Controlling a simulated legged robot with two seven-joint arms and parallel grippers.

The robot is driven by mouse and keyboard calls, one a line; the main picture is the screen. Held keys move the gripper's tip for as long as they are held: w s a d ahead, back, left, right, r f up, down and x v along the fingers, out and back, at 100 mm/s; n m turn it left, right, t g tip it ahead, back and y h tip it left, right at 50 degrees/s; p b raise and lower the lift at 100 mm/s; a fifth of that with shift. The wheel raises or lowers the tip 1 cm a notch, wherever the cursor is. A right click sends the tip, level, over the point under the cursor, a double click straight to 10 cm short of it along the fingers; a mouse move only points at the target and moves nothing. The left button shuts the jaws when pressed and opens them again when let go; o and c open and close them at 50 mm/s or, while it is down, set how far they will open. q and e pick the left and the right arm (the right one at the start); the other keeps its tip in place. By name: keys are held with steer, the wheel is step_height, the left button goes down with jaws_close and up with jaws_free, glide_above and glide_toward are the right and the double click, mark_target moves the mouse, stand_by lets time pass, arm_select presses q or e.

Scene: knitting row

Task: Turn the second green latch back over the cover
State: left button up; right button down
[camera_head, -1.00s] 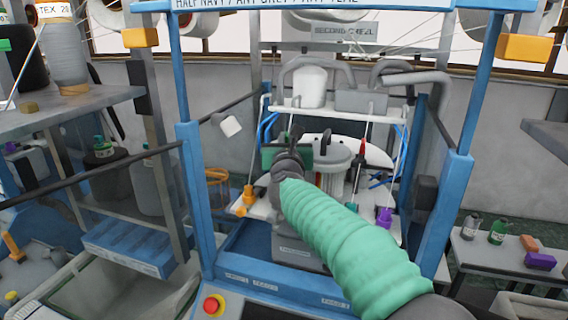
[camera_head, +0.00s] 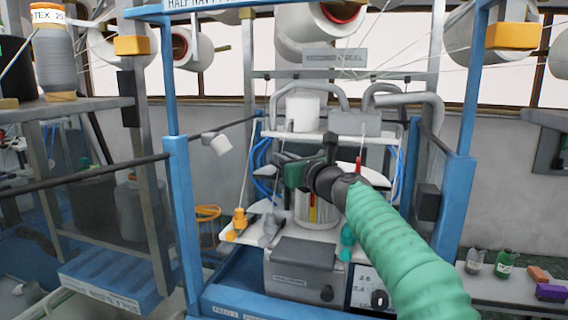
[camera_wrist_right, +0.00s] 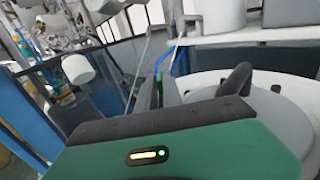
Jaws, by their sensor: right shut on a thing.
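My right gripper (camera_head: 290,172) has a green body and dark jaws. In the head view it is over the round head of the knitting machine, and my wrist hides most of the spot. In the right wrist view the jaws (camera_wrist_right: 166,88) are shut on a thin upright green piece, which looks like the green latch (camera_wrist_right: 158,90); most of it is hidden. The pale round cover (camera_wrist_right: 290,125) lies to the right of the jaws with a dark handle (camera_wrist_right: 236,79) on it. I cannot tell whether the latch lies over the cover. My left gripper is not in view.
Blue frame posts (camera_head: 455,210) stand on both sides of the machine. A white shelf (camera_head: 330,136) with grey pipes is behind the gripper. A grey box (camera_head: 300,268) sits in front. An orange piece (camera_head: 239,219) is at the left.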

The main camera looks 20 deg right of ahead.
steer(key=shift+f, duration=0.2)
steer(key=c, duration=1.9)
jaws_free()
steer(key=o, duration=0.4)
steer(key=shift+w+f, duration=0.1)
steer(key=shift+w, duration=0.25)
steer(key=shift+s, duration=0.2)
steer(key=s+d+b, duration=0.3)
steer(key=s+b, duration=0.2)
steer(key=s, duration=1.1)
steer(key=shift+d, duration=0.2)
steer(key=shift+s, duration=0.1)
